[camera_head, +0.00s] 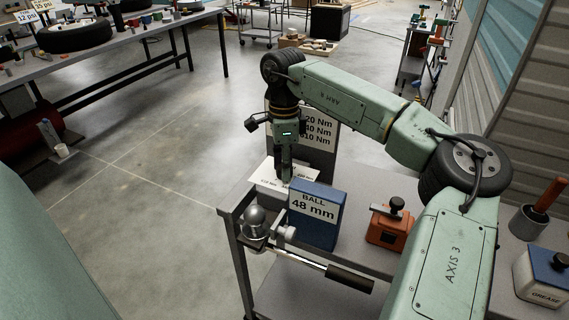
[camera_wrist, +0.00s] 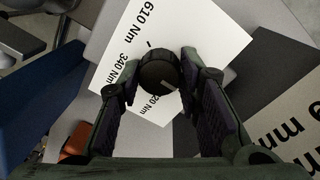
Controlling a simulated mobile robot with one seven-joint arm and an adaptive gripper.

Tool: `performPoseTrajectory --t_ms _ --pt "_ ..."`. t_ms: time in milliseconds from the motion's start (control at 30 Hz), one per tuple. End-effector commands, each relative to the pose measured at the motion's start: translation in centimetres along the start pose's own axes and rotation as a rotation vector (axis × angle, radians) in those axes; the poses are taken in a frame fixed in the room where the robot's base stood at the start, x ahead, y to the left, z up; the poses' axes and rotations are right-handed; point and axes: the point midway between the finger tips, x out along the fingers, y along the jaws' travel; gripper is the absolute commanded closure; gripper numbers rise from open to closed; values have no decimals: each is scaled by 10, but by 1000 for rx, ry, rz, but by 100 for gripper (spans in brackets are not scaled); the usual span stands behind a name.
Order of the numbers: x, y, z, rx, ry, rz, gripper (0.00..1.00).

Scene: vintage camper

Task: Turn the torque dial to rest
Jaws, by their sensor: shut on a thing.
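The torque dial is a round black knob (camera_wrist: 158,70) on a white card (camera_wrist: 205,35) printed 610 Nm, 340 Nm and a partly hidden value ending in 20 Nm. A pale line on the knob points toward that partly hidden value. A short black tick is on the card just beyond the knob's far side. My gripper (camera_wrist: 160,74) has a finger on each side of the knob and is shut on it. In the head view my gripper (camera_head: 284,178) points down over the white card (camera_head: 266,180); the knob itself is hidden there.
A blue box (camera_head: 316,218) marked BALL 48 mm stands close in front of my gripper. A metal ball hitch (camera_head: 255,221), a black-handled bar (camera_head: 349,278) and an orange block (camera_head: 385,228) are nearby. A grey torque sign (camera_head: 316,138) stands behind the gripper.

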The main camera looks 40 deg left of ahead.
Motion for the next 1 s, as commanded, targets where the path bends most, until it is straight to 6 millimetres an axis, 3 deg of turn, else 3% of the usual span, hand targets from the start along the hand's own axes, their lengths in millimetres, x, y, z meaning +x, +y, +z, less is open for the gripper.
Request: performPoseTrajectory --t_ms 500,533,800,1000 --pt "-1 -1 0 -19 0 -3 96" --pt "-1 -1 0 -18 0 -3 66" --pt "0 0 0 -18 1 -1 48" --pt "0 0 0 -17 1 -1 48"
